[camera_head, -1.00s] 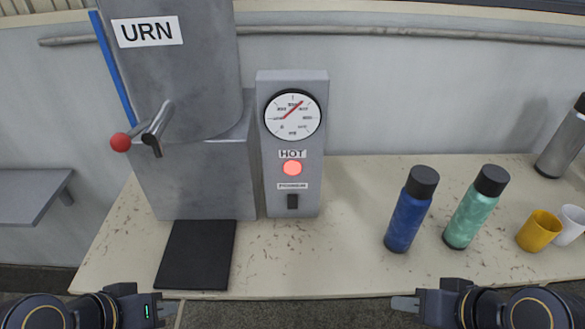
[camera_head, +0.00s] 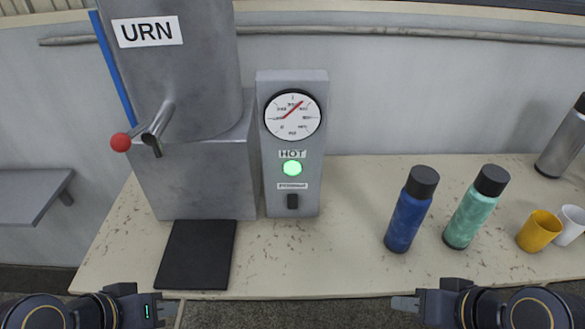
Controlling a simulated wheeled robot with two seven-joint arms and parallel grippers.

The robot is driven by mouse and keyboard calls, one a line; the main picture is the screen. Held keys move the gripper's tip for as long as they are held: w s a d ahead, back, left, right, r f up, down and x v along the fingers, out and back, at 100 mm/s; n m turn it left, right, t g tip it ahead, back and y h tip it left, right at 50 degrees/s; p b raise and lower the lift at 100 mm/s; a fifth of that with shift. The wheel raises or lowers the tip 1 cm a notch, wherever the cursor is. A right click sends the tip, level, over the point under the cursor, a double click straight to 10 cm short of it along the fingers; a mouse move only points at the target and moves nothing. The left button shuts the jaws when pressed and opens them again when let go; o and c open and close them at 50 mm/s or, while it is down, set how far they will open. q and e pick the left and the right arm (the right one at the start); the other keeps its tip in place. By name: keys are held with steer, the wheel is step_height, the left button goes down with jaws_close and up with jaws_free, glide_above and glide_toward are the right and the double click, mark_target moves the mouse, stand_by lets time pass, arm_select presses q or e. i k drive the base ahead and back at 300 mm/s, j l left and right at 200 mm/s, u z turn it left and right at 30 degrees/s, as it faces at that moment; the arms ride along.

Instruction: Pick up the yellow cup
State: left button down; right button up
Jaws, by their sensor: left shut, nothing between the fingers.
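The yellow cup (camera_head: 539,231) stands upright on the counter at the right, with a white cup (camera_head: 571,224) close beside it on its right. My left gripper (camera_head: 168,309) is low at the left, in front of the counter's front edge, shut and empty, far from the yellow cup. My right gripper (camera_head: 400,303) is low at the right of centre, in front of the counter and to the left of the yellow cup. It is seen from the side and looks empty; how far its fingers are apart cannot be told.
A blue bottle (camera_head: 411,210) and a green bottle (camera_head: 476,208) stand left of the yellow cup. A grey bottle (camera_head: 562,145) is at the back right. The urn (camera_head: 185,70) with its red-knobbed tap stands left, above a black mat (camera_head: 197,255). A gauge box (camera_head: 292,140) shows a green light. The counter (camera_head: 310,265) is clear in the middle.

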mark_target(537, 232)
steer(key=z, duration=2)
